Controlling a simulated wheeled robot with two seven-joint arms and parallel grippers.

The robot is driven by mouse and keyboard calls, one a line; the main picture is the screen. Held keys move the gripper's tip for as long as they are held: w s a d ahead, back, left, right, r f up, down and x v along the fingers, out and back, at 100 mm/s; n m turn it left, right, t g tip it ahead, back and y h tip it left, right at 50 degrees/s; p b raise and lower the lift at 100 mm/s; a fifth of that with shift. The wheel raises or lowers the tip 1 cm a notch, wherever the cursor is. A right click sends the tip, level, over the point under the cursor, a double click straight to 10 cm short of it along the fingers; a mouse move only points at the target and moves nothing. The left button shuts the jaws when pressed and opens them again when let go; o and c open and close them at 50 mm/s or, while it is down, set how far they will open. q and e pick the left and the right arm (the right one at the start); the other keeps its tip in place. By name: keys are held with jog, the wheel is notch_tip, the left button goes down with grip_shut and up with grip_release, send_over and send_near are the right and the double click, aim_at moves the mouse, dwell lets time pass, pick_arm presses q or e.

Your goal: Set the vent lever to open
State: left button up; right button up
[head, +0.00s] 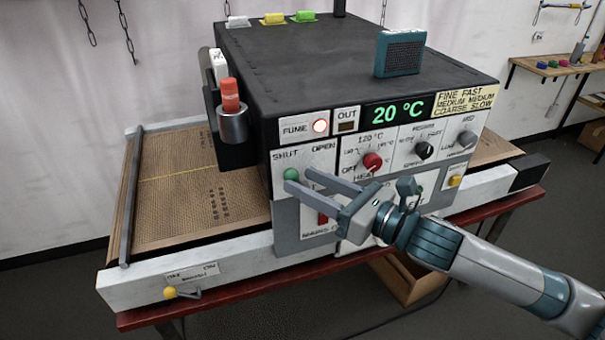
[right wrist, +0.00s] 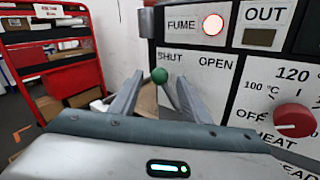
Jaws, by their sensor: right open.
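The vent lever has a green ball knob (head: 291,174) and sits under the SHUT label at the left of the SHUT–OPEN panel (head: 322,160) on the machine's front. The green knob also shows in the right wrist view (right wrist: 160,75), between and just beyond my fingertips. My right gripper (head: 291,184) is open, its two fingers pointing at the lever; I cannot tell whether either finger touches it. Part of the lever's shaft is hidden by the fingers. My left gripper is not in view.
A red heat knob (head: 372,162) and a black knob (head: 424,150) are right of the lever. The lit FUME lamp (head: 320,126) is above it. A holder with a red-capped canister (head: 231,95) sticks out at the left corner. A teal speaker-like box (head: 399,54) stands on top.

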jog(key=shift+w+a, duration=0.45)
jog(key=shift+a, duration=0.15)
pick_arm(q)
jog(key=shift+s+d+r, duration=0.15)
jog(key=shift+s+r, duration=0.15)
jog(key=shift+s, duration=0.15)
pick_arm(e)
jog(key=shift+a, duration=0.1)
jog(key=shift+c, duration=0.6)
grip_shut()
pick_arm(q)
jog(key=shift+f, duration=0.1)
pick_arm(e)
jog(key=shift+w, duration=0.1)
